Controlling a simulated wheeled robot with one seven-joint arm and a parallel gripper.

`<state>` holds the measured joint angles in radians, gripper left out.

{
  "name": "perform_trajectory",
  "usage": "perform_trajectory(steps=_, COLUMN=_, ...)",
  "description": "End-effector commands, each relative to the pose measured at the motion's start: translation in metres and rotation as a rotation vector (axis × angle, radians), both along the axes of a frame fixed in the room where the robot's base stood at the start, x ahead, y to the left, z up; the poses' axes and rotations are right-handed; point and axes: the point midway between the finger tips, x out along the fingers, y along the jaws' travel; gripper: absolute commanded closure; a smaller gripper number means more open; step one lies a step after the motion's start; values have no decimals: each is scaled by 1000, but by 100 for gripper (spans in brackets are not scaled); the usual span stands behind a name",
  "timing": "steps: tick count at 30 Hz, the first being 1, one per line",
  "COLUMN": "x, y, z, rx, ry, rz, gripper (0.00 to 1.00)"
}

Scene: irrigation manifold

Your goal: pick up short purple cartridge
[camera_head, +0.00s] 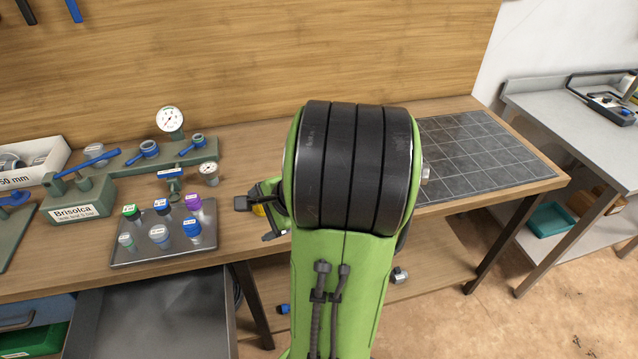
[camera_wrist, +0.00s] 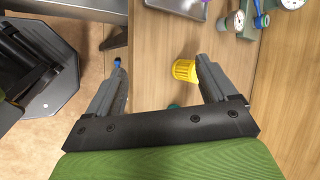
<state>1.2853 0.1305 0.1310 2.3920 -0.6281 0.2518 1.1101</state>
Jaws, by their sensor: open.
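A purple-topped cartridge (camera_head: 193,202) stands in the back right spot of the grey metal tray (camera_head: 122,259) on the bench; it is the only purple one I can make out. My gripper (camera_head: 256,220) is open, to the right of the tray and apart from it. In the wrist view, the jaws (camera_wrist: 158,66) are spread with nothing held between them. A yellow ribbed piece (camera_wrist: 184,70) shows beside the right finger; I cannot tell if they touch. The tray's edge (camera_wrist: 178,8) shows at the top of the wrist view.
A green manifold (camera_head: 100,190) with gauges stands behind the tray. An open drawer (camera_head: 150,310) is below. A dark grid mat (camera_head: 480,150) lies clear at right.

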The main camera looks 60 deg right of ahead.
Motion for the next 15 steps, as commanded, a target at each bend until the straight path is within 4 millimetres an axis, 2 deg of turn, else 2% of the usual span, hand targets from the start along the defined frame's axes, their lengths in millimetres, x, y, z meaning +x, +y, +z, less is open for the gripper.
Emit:
perform_trajectory(steps=1, x=-13, y=-34, z=-14, rx=122, ry=-63, rz=-195, gripper=15)
perform_trajectory(steps=3, x=-33, y=-76, z=-25, rx=288, ry=-180, rz=-457, gripper=15)
perform_trajectory(steps=7, x=-88, y=-145, z=-39, rx=573, ry=-444, rz=-898, gripper=15)
perform_trajectory(steps=9, x=-118, y=-170, z=-43, rx=684, ry=-572, rz=-1066, gripper=15)
perform_trajectory(steps=12, x=-146, y=-189, z=-45, rx=777, ry=-691, rz=-1198, gripper=15)
perform_trajectory(steps=15, x=-148, y=-197, z=-48, rx=806, ry=-726, rz=-1231, gripper=15)
